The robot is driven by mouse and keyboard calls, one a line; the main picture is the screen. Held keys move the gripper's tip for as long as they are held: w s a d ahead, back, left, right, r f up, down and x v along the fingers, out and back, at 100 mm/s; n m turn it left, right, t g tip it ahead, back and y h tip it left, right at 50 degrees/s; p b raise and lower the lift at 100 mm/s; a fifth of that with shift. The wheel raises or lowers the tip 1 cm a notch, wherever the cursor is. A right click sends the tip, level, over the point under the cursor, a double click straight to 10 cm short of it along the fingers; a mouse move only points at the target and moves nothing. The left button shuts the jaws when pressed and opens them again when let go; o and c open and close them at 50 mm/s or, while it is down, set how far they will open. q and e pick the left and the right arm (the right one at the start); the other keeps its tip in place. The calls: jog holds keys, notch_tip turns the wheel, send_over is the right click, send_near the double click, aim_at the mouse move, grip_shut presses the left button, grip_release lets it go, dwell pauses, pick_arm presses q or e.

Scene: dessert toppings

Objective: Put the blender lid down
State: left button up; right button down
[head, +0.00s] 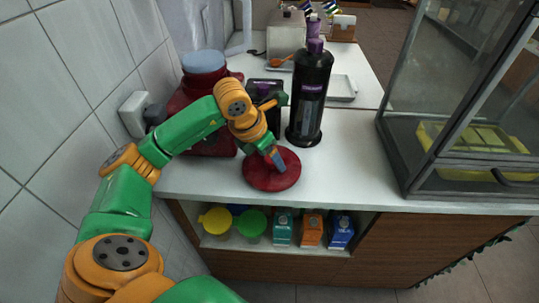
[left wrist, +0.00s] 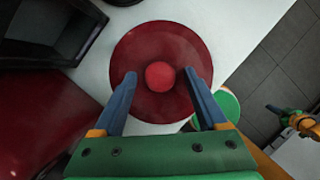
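The blender lid (head: 258,178) is a dark red disc lying flat on the white counter near its front edge. In the left wrist view the lid (left wrist: 135,50) shows a round red knob (left wrist: 160,76) at its middle. My left gripper (head: 279,166) points down over the lid. In the left wrist view its fingers (left wrist: 159,74) are open on either side of the knob, with a gap visible on both sides. A small green and orange part of my other arm (left wrist: 300,120) shows at the right edge there; its finger state is unclear.
A red appliance (head: 215,76) with a blue-grey top stands behind my left arm by the tiled wall. A tall black bottle (head: 311,95) stands just behind the lid. A glass case (head: 450,100) fills the right. The counter between them is clear. Cartons (head: 312,229) sit on the shelf below.

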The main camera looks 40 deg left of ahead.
pick_arm(q)
jog(key=shift+r, duration=0.25)
jog(key=v, duration=1.1)
jog(key=shift+s+r+p, duration=0.3)
jog(key=shift+p, duration=0.15)
